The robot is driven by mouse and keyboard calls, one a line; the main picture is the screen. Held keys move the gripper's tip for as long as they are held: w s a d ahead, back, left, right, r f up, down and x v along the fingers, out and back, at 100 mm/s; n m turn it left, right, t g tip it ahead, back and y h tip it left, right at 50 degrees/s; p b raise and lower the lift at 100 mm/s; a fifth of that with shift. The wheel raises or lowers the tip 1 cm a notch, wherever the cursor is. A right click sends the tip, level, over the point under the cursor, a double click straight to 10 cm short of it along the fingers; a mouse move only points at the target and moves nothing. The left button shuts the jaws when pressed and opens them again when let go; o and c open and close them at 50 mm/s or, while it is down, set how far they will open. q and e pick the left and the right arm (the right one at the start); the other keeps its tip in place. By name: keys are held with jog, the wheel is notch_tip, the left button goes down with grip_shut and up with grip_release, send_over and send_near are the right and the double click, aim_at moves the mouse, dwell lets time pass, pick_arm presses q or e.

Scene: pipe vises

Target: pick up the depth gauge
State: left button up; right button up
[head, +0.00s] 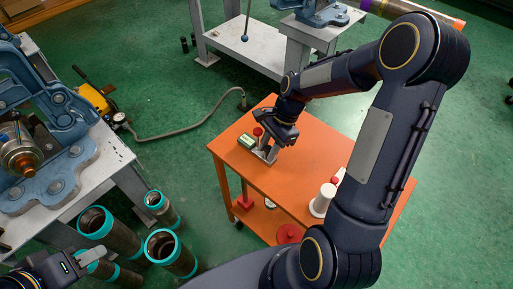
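My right gripper (268,152) is over the far left part of the orange cart (297,178), fingers pointing down at the top. A small red-topped item (257,131) and a green-and-white box (247,142) are right beside it. I cannot pick out the depth gauge for certain; it may be among the small items at the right gripper, partly hidden by it. Whether these fingers hold anything is too small to tell. My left gripper (90,257) is at the bottom left, near the pipes and away from the cart; its finger opening is unclear.
A white cylinder (323,200) stands on the cart's right part, beside my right arm. Several teal-ended pipes (172,250) stand at lower left. A blue vise (50,130) is on the left bench.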

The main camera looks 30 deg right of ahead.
jog(key=shift+c, duration=0.5)
grip_shut()
